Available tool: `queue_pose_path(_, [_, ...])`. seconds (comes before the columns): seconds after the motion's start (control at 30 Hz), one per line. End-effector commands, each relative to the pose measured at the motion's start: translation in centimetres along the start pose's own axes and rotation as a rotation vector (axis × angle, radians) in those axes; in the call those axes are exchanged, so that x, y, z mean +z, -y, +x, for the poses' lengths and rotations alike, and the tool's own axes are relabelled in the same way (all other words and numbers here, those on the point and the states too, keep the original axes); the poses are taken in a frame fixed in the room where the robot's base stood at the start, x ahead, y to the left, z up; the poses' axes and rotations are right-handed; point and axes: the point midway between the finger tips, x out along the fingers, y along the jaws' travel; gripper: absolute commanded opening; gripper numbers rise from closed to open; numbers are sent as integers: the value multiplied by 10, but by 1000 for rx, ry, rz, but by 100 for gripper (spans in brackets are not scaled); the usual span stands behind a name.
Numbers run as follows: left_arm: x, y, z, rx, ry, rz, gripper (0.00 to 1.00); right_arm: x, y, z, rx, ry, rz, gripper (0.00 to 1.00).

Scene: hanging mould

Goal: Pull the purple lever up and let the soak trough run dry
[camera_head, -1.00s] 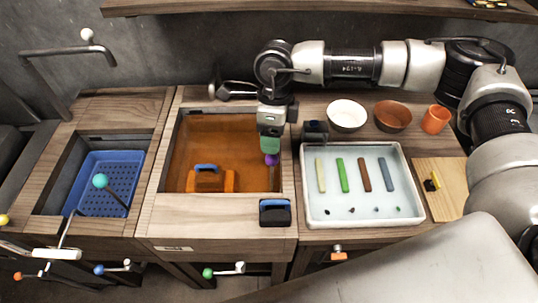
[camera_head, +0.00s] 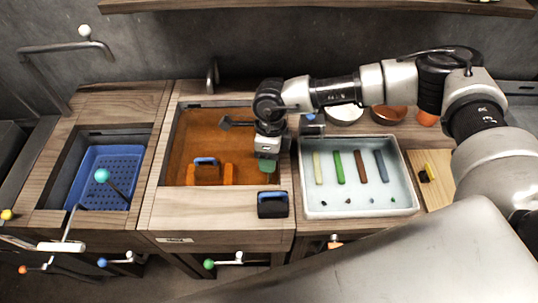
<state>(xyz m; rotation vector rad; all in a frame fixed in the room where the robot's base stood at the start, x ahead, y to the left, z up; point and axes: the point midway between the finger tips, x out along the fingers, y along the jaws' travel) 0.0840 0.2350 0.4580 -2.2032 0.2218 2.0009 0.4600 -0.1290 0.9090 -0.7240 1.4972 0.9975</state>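The soak trough is the middle wooden basin (camera_head: 180,209), with orange-brown liquid (camera_head: 210,132) inside. A blue-handled orange object (camera_head: 207,172) is at its front. My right gripper (camera_head: 267,167) points down over the trough's right side, its green finger part low near the right wall. The purple lever is not visible now; the gripper may hide it. I cannot tell whether the fingers are open or shut, or whether they touch the lever. My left gripper is not in view.
A blue perforated basket (camera_head: 108,165) sits in the left basin. A dark blue-black block (camera_head: 272,205) is on the trough's front right edge. A white tray (camera_head: 357,211) with coloured bars is right of it. A dark fitting (camera_head: 212,75) stands behind the trough.

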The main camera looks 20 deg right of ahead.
Motion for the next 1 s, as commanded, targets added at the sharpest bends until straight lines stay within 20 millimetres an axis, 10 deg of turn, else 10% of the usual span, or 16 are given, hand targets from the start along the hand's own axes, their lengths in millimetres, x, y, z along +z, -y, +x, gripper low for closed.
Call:
queue_pose_path(0.27, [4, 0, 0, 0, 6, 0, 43, 0, 0, 0, 0, 0, 0, 0])
queue_pose_path(0.97, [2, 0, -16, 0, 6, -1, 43, 1, -8, -47, -4, 5, 0, 0])
queue_pose_path(1.0, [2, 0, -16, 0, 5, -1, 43, 1, -8, -47, -5, 5, 0, 40])
